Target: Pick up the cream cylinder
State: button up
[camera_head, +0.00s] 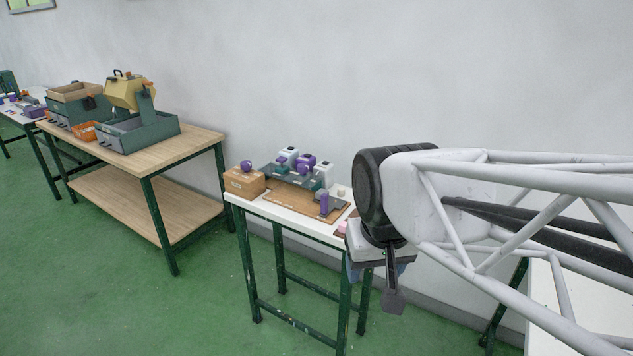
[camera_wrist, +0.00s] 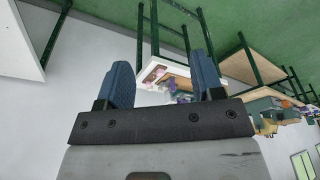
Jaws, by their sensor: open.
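A small cream object (camera_head: 341,190) stands at the back right of the small white table (camera_head: 239,203), close to the left of my arm in the head view. It may be the cream cylinder; it is too small to be sure of its shape. My gripper (camera_head: 392,285) hangs in front of the table's right end, pointing down and apart from everything. In the wrist view my gripper (camera_wrist: 163,75) shows two blue fingers spread wide with nothing between them. The table appears upside down and far off there, and I cannot make out the cream object in it.
On the white table are a brown box (camera_head: 244,182), a brown board (camera_head: 290,206), a purple cylinder (camera_head: 324,203) and several purple and white items. A wooden workbench (camera_head: 185,147) with machines stands left. Another white table (camera_head: 545,305) is at right, partly behind my arm.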

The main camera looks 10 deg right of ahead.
jog(key=w+d+r+m, duration=0.1)
jog(key=w+r+m, duration=0.1)
jog(key=w, duration=0.7)
jog(key=w+d+r+m, duration=0.1)
jog(key=w+r, duration=0.1)
jog(key=w, duration=0.7)
jog(key=m+g, duration=0.3)
jog(key=m, duration=0.8)
send_over(341, 188)
jog(key=s, duration=0.1)
notch_tip(341, 188, down, 24)
jog(key=shift+f, duration=0.1)
jog(key=shift+w+d+f, duration=0.15)
jog(key=shift+w+f, duration=0.1)
jog(key=shift+f, duration=0.05)
jog(key=shift+f, duration=1.25)
jog(key=shift+f, duration=0.1)
jog(key=shift+w+f, duration=0.1)
jog(key=shift+f, duration=2.4)
